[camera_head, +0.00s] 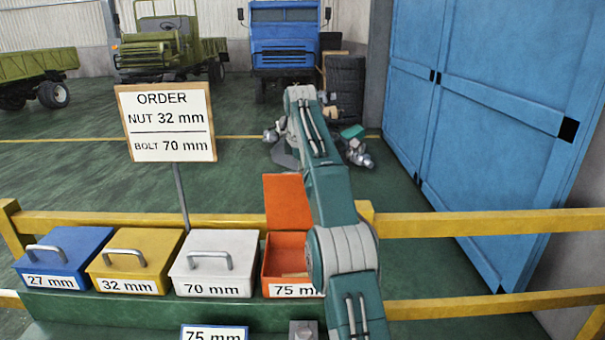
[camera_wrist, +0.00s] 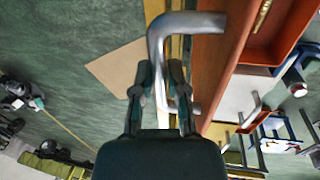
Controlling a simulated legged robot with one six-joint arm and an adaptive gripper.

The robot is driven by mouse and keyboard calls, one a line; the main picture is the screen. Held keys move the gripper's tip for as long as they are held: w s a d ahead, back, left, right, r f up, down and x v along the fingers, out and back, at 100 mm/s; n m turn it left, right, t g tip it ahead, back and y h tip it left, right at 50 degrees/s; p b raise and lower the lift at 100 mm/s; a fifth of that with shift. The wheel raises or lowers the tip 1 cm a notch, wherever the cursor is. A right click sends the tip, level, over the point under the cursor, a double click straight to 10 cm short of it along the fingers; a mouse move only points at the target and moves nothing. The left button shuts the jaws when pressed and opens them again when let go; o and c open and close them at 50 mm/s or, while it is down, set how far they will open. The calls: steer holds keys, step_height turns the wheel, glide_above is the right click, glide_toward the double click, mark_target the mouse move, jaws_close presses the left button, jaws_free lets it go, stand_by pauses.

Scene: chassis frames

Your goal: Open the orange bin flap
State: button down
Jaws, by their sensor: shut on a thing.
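The orange bin (camera_head: 284,246), marked 75 mm, stands at the right end of the bin row, partly behind my arm. Its orange flap (camera_head: 285,201) stands raised, with the bin's inside showing below it. In the wrist view the flap (camera_wrist: 207,62) is seen nearly edge-on, with the open bin (camera_wrist: 275,35) to its right. The grey bent handle (camera_wrist: 156,45) sticks out from the flap. My gripper (camera_wrist: 160,82) is shut on this handle. In the head view I cannot make out the fingers or the handle.
Closed blue (camera_head: 62,250), yellow (camera_head: 135,256) and white (camera_head: 215,256) bins stand left of the orange one. An order sign (camera_head: 166,122) rises on a post behind them. A yellow rail (camera_head: 440,224) runs behind the bins. A blue cabinet (camera_head: 490,110) stands right.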

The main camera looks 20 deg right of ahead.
steer(key=shift+w+a+r, duration=0.1)
steer(key=shift+a+r, duration=0.15)
steer(key=shift+r, duration=0.1)
steer(key=c, duration=0.7)
jaws_free()
steer(key=shift+a, duration=0.15)
steer(key=shift+o, duration=0.2)
steer(key=shift+f, duration=0.15)
steer(key=shift+d, duration=0.2)
steer(key=shift+s+d, duration=0.1)
steer(key=shift+s, duration=0.1)
